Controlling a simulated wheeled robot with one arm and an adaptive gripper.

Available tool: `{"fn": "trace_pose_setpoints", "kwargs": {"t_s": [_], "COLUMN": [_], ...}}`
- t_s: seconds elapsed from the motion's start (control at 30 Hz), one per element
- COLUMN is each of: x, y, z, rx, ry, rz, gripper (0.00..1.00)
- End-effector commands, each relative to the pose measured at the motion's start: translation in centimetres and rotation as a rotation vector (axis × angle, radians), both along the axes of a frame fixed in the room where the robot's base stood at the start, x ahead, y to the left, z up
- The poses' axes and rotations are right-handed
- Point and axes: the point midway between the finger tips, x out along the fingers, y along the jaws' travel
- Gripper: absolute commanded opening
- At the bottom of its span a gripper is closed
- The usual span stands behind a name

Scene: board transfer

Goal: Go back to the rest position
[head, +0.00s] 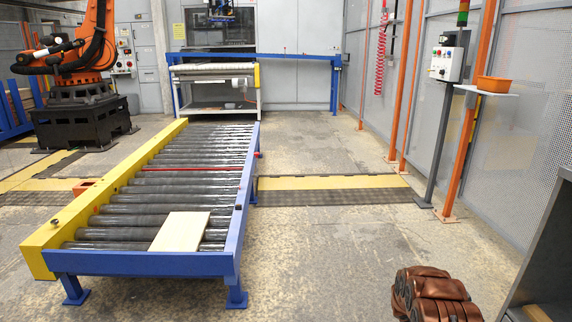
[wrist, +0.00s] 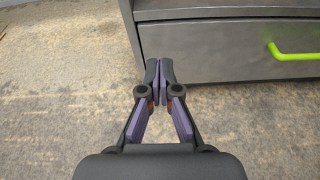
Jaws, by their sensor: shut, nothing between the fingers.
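My gripper (wrist: 160,75) shows in the wrist view with its two fingertips together and nothing between them. The gripper is not visible in the head view. A pale flat board (head: 181,232) lies on the near end of the roller conveyor (head: 55,239), on the dark rollers, close to the blue end rail.
The grey cabinet (wrist: 215,47) has a bright green handle (wrist: 292,53); a grey cabinet also stands at the head view's right edge (head: 548,250). An orange robot arm (head: 95,38) stands back left.

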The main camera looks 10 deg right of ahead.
Motion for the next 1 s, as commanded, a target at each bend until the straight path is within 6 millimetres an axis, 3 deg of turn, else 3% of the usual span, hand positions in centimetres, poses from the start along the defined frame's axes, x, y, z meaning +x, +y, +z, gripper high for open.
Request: {"fn": "trace_pose_setpoints", "kwargs": {"t_s": [0.1, 0.4, 0.7, 1.0], "x": [-0.1, -2.1, -5.2, -8.8], "y": [0.5, 3.8, 8.5, 14.5], "z": [5.4, 17.8, 28.6, 37.9], "rx": [-0.010, -0.012, 0.014, 0.067], "ry": [-0.047, -0.191, -0.345, -0.500], "rz": [-0.044, -0.195, -0.351, -0.501], "gripper": [0.00, 0.00, 0.00, 0.00]}}
